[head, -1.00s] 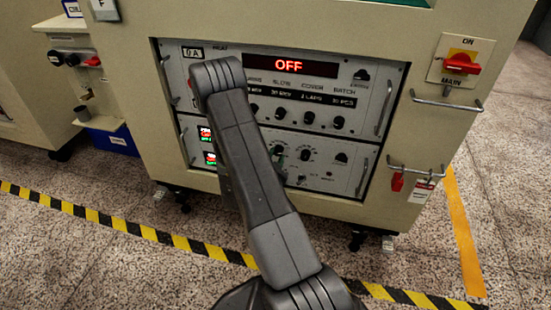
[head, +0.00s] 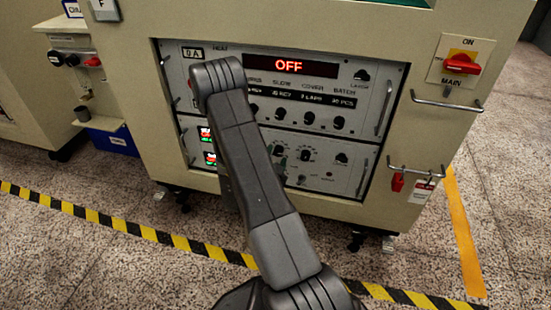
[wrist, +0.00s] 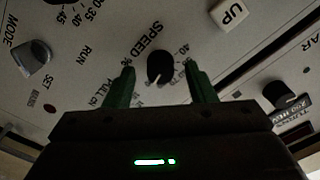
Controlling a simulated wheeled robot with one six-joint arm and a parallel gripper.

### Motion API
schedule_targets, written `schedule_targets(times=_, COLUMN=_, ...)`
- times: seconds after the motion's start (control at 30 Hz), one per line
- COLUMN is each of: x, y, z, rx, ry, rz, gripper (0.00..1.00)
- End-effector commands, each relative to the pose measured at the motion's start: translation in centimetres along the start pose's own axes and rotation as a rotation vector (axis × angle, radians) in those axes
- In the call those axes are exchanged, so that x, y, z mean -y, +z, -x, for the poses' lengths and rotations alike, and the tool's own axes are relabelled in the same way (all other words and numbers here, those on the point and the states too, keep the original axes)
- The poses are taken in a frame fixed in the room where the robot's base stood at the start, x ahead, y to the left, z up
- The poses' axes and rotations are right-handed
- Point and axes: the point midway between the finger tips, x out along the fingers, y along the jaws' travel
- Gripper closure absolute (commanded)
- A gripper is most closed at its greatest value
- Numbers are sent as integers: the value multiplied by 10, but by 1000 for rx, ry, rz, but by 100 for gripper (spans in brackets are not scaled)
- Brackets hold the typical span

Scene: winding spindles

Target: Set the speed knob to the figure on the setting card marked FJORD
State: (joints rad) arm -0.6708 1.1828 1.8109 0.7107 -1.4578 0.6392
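The speed knob (wrist: 160,67) is a black round knob under the printed word SPEED in the wrist view, with a scale around it. My gripper (wrist: 162,85) is open, its two green fingers one on each side of the knob with visible gaps. In the head view my arm hides most of the gripper and part of the lower panel (head: 322,175). The setting card marked FJORD cannot be made out in any view.
A red display (head: 291,65) reads OFF. Metal handles (head: 447,100) stick out at the right, near a red main switch (head: 461,64).

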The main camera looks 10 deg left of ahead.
Motion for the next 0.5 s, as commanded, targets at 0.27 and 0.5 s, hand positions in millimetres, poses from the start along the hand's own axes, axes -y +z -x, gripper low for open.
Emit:
schedule_targets(times=0.27, x=0, y=0, z=4, rx=2, ry=0, rz=1, gripper=50)
schedule_targets(times=0.5, x=2, y=0, z=44, rx=7, ry=-1, rz=5, gripper=50)
